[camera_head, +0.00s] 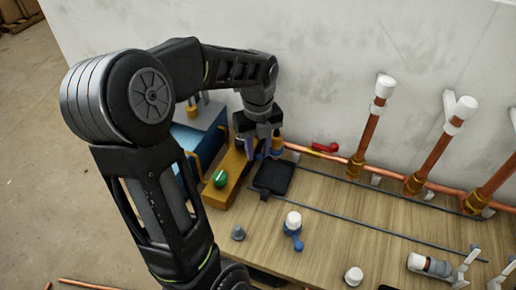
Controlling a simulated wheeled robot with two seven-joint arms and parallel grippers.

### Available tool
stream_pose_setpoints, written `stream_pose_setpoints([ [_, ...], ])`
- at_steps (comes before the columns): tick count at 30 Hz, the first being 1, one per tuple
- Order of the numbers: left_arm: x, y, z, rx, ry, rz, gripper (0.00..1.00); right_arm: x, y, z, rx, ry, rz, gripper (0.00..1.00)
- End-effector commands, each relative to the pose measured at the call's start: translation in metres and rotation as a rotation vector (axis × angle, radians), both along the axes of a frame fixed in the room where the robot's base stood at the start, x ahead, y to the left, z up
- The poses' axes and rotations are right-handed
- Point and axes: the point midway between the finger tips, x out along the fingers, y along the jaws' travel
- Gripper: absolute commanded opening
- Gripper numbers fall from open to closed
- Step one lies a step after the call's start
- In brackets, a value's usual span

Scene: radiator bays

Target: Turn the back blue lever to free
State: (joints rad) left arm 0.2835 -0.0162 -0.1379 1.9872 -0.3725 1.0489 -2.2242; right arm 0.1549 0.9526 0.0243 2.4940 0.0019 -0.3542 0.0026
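My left arm reaches in from the left, and its gripper (262,150) points down at the back of the bench, by the wall. The fingers are small and partly merge with the parts behind them, so I cannot tell whether they are open or shut. A back blue lever cannot be made out clearly; the gripper covers that spot. A small brass-coloured part (278,146) shows just right of the fingers. Another blue lever (295,239), under a white cap (293,219), stands farther forward on the bench, apart from the gripper. My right gripper is not in view.
A green knob (220,178) sits on a yellow-brown block (219,196) beside a blue box (188,148). A black tray (273,177) lies near the gripper. A red lever (325,148) and upright copper pipes (370,132) line the wall. The bench middle (345,225) is mostly clear.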

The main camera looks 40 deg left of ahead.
Motion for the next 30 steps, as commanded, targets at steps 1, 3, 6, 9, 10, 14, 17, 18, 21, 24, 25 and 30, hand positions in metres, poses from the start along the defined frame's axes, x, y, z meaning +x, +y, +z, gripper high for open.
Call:
stream_pose_setpoints([
  [1, 0.0, 0.0, 0.0, -0.001, 0.001, 0.0, 0.31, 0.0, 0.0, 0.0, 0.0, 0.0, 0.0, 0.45],
  [3, 0.0, 0.0, -0.001, -0.001, 0.002, 0.0, 0.31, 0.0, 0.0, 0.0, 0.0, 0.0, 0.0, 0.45],
  [6, 0.0, -0.001, 0.0, -0.001, 0.002, 0.0, 0.31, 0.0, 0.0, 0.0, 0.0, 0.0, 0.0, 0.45],
  [9, 0.0, 0.0, 0.004, -0.001, 0.0, 0.0, 0.31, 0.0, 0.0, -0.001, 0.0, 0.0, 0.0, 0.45],
  [10, 0.0, -0.001, 0.007, -0.001, 0.0, 0.0, 0.31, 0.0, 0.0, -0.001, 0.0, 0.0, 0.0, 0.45],
  [14, 0.0, 0.0, 0.024, -0.001, -0.002, 0.0, 0.31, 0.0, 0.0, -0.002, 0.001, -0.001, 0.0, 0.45],
  [17, 0.001, 0.0, 0.041, 0.0, -0.003, 0.0, 0.31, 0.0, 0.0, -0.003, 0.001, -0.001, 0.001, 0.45],
  [18, 0.001, 0.0, 0.048, 0.0, -0.003, 0.0, 0.31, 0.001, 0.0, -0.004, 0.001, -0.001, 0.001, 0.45],
  [21, 0.0, 0.0, 0.063, 0.0, -0.001, 0.0, 0.31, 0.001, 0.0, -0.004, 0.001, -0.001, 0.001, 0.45],
  [24, 0.0, 0.0, 0.073, -0.001, 0.0, 0.0, 0.31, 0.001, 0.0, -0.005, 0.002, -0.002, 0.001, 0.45],
  [25, 0.0, 0.0, 0.075, -0.001, 0.0, 0.0, 0.31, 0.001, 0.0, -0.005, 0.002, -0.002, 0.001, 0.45],
  [30, 0.0, 0.0, 0.078, -0.001, 0.002, 0.0, 0.31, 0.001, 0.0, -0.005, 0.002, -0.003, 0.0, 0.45],
])
